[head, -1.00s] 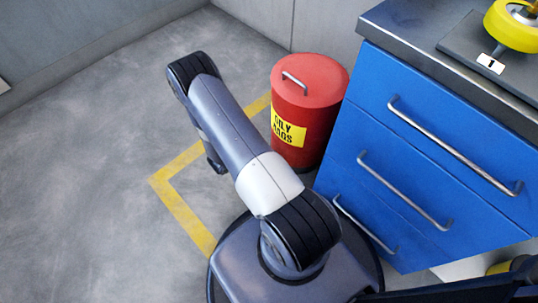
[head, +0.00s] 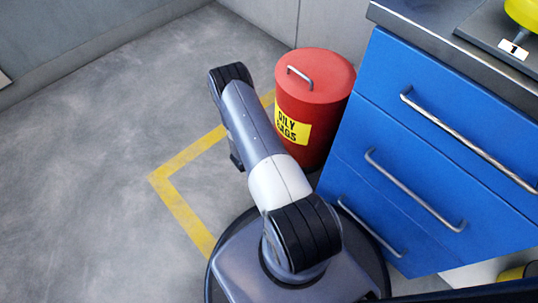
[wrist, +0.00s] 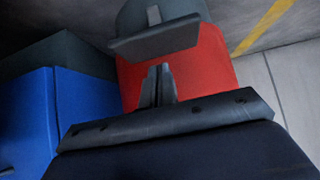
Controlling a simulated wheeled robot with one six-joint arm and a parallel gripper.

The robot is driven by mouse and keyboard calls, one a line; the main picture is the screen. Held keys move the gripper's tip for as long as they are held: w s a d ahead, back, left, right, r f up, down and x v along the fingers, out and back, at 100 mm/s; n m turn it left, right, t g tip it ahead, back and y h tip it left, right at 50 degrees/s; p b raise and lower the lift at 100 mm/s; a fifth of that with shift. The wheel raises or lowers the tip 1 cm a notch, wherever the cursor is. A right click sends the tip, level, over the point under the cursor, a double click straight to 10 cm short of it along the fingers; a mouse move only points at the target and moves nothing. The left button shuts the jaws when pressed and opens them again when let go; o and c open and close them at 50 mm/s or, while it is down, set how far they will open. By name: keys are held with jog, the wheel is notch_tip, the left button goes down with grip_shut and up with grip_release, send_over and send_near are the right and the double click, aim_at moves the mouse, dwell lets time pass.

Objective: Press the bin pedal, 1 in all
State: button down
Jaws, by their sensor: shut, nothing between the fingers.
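The red bin (head: 312,110) stands on the floor beside the blue cabinet, with its lid (head: 315,72) down and a yellow "OILY RAGS" label on its side. In the wrist view the bin's red body (wrist: 205,68) fills the middle. A flat dark grey pedal (wrist: 155,42) sticks out in front of its dark base, joined by a lighter stem. My gripper (wrist: 160,70) is shut and empty, its tips pointing at the pedal; whether they touch it I cannot tell. In the head view my arm hides the gripper and the pedal.
The blue drawer cabinet (head: 430,150) stands close to the right of the bin, with protruding handles. Yellow floor tape (head: 185,205) runs to the left of the bin. Grey walls rise behind. The floor at left (head: 90,170) is clear.

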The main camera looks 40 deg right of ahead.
jog(key=shift+f, duration=0.95)
jog(key=shift+f+b, duration=0.1)
jog(key=shift+b, duration=0.2)
